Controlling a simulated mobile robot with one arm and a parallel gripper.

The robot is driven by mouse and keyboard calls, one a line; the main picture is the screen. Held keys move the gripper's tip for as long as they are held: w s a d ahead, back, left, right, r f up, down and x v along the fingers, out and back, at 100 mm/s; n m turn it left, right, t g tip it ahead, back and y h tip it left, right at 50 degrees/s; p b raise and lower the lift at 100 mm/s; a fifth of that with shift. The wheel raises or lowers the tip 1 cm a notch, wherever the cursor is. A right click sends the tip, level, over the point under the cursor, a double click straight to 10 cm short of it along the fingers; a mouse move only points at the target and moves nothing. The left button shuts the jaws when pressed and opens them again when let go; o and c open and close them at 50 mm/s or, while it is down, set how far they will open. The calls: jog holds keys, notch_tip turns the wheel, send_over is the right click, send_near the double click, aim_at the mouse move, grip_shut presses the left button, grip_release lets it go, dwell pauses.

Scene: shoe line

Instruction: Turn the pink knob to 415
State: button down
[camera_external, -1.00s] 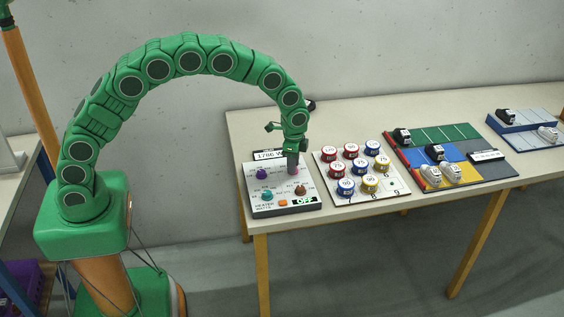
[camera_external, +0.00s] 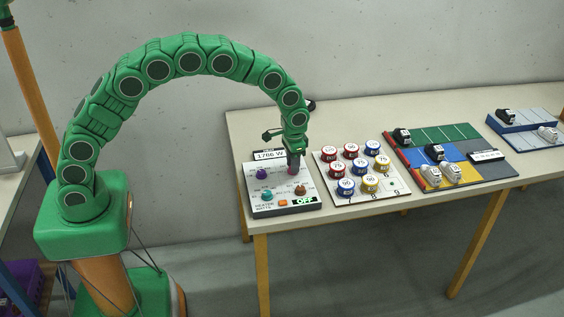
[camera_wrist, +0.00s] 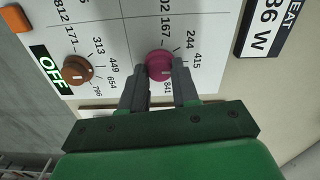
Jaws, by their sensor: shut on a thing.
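The pink knob (camera_wrist: 158,66) sits on the white control panel (camera_wrist: 110,20), with printed numbers around it, among them 167, 244, 415 and 641. My gripper (camera_wrist: 160,80) is shut on the pink knob, one finger on each side. In the external view my gripper (camera_external: 294,163) reaches down onto the panel (camera_external: 262,208) and partly hides the knob (camera_external: 293,170). In the wrist view the fingers cover part of the dial, and I cannot tell exactly which number the knob points to.
A board of numbered round pieces (camera_external: 395,198) lies to the right.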

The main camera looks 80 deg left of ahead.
jog(key=shift+n, duration=0.3)
jog(key=c, duration=0.8)
grip_release()
jog(key=shift+r, duration=0.15)
notch_tip(320, 180, up, 7)
jog(key=shift+r, duration=0.2)
